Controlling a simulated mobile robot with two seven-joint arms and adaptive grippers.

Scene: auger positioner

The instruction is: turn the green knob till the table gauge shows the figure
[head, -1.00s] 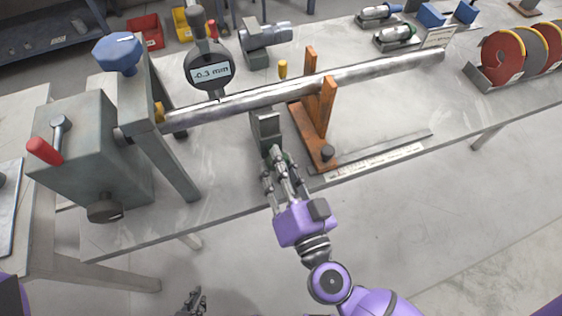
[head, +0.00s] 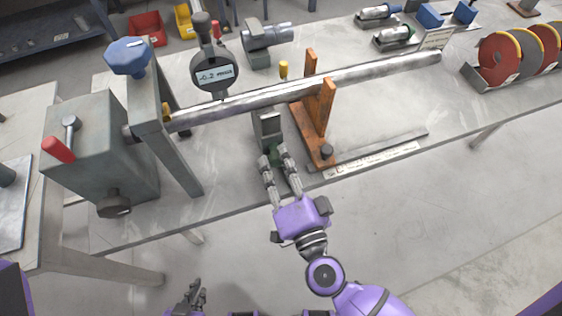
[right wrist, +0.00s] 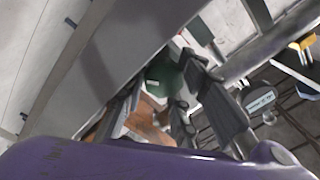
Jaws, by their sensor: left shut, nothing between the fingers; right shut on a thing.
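The dial gauge (head: 213,75) stands over the long metal bar (head: 255,98); its display is slightly blurred and seems to read -0.2 mm. The green knob (head: 275,158) sits low at the front of a small grey block (head: 268,128) under the bar, mostly hidden by my fingers. My right gripper (head: 275,155) is shut on the knob, its fingers on either side. The right wrist view shows the green knob (right wrist: 165,76) between the dark fingers and the gauge (right wrist: 263,102) at the right. My left gripper (head: 190,297) is shut and empty, low at the left, away from the table.
An orange bracket (head: 318,115) stands close right of my right gripper. A grey post with a blue knob (head: 128,56) and a grey housing with a red lever (head: 58,149) are at the left. Coloured discs (head: 505,58) sit at the far right. Floor in front is clear.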

